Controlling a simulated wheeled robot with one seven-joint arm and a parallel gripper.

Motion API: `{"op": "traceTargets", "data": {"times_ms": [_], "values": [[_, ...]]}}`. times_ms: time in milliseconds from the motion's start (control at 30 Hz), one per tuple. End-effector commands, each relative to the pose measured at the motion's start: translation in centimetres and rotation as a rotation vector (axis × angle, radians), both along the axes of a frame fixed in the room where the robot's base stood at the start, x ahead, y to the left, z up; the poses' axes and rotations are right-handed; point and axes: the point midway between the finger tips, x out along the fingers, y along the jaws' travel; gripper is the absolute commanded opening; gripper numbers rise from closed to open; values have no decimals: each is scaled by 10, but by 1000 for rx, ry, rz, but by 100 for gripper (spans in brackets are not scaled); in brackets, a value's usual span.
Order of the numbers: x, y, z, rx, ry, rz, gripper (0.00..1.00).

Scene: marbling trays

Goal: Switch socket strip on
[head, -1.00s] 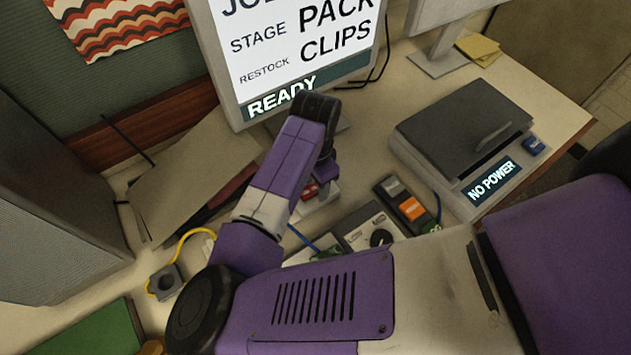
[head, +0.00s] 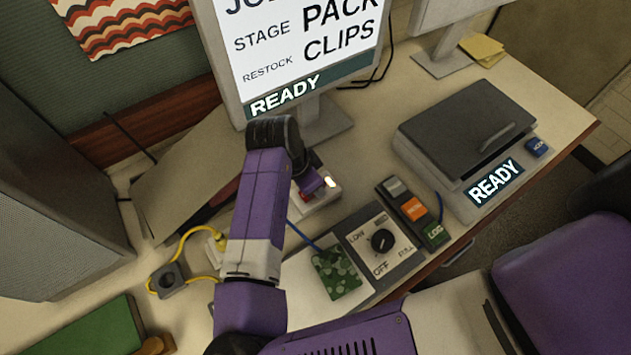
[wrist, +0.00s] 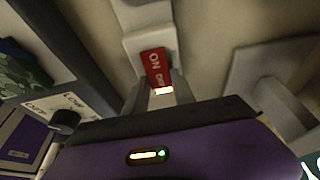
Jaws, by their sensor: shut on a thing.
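The socket strip (head: 316,205) is a pale block on the desk below the monitor, partly hidden by my arm in the head view. Its red switch (wrist: 153,62), marked ON, shows in the wrist view at my fingertips. A bright light (head: 330,182) glows on the strip beside my gripper; in the wrist view a lit orange-white spot shows between the fingers. My gripper (wrist: 162,88) is down at the strip, its fingers close together and shut on the red switch. The fingertips are hard to make out in the head view.
A grey lidded device (head: 465,130) reads READY at the right. A dial box (head: 385,265), a camouflage-patterned block (head: 335,280) and a colored button panel (head: 412,207) stand in front of the strip. The monitor (head: 300,60) is behind. A yellow cable (head: 185,240) lies left.

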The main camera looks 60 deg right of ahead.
Motion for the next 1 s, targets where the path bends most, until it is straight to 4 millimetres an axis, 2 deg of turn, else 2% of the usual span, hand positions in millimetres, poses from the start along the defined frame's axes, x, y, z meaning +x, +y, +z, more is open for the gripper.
{"op": "traceTargets", "data": {"times_ms": [267,300,367,400,767,1000], "values": [[0,0,0,-2,1,-1,0],[0,0,0,-2,0,-1,39],[0,0,0,-2,0,-1,50],[0,0,0,-2,0,-1,53],[1,1,4,-2,-1,1,53],[6,12,36,-2,-3,-1,53]]}}
